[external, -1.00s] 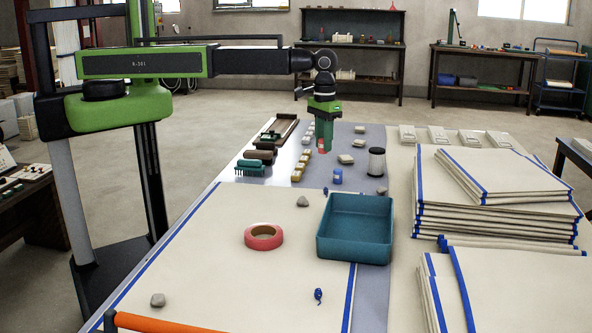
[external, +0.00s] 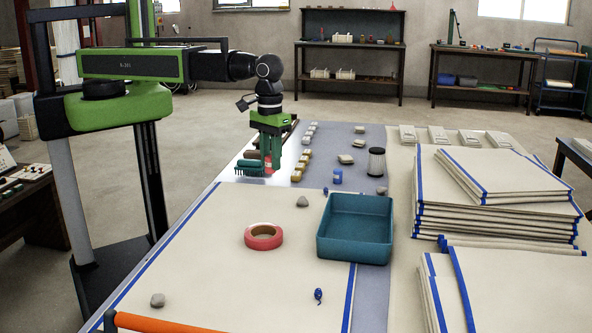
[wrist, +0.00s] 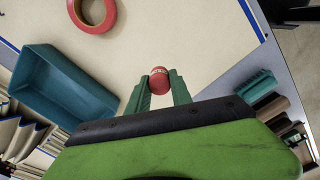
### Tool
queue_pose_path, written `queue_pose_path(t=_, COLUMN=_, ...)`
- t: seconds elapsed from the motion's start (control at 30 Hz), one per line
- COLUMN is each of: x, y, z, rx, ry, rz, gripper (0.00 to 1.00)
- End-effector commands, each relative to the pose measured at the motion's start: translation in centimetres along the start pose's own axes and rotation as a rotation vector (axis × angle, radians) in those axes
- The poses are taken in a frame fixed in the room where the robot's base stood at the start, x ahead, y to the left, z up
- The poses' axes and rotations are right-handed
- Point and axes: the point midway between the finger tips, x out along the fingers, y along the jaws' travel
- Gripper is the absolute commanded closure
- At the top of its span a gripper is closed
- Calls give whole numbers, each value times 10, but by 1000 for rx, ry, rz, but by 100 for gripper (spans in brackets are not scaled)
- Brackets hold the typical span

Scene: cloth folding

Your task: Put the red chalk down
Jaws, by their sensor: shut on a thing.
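The red chalk (wrist: 159,80) is a short red cylinder with a pale band, held between the two green fingers of my gripper (wrist: 160,92) in the wrist view. In the external view my gripper (external: 270,158) points down over the left part of the table, beside the teal brush (external: 247,167). The red chalk (external: 268,165) shows at its fingertips there. I cannot tell whether the chalk touches the table.
A teal tray (external: 355,228) and a red tape roll (external: 263,237) are on the cream cloth (external: 205,270). Several small blocks (external: 302,160) stand in a row just right of my gripper. Folded cloths (external: 490,195) are stacked at right. The cloth's middle is mostly clear.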

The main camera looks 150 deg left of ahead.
Motion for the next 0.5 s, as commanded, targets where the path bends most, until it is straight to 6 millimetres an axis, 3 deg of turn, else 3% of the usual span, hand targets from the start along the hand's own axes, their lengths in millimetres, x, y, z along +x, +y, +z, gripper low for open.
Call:
queue_pose_path(t=0.03, x=-1, y=-2, z=33, rx=46, ry=0, rz=0, gripper=100)
queue_pose_path(t=0.2, x=-3, y=4, z=107, rx=169, ry=0, rz=0, gripper=100)
queue_pose_path(t=0.33, x=-3, y=9, z=135, rx=217, ry=0, rz=0, gripper=100)
queue_pose_path(t=0.5, x=-2, y=10, z=142, rx=229, ry=0, rz=0, gripper=100)
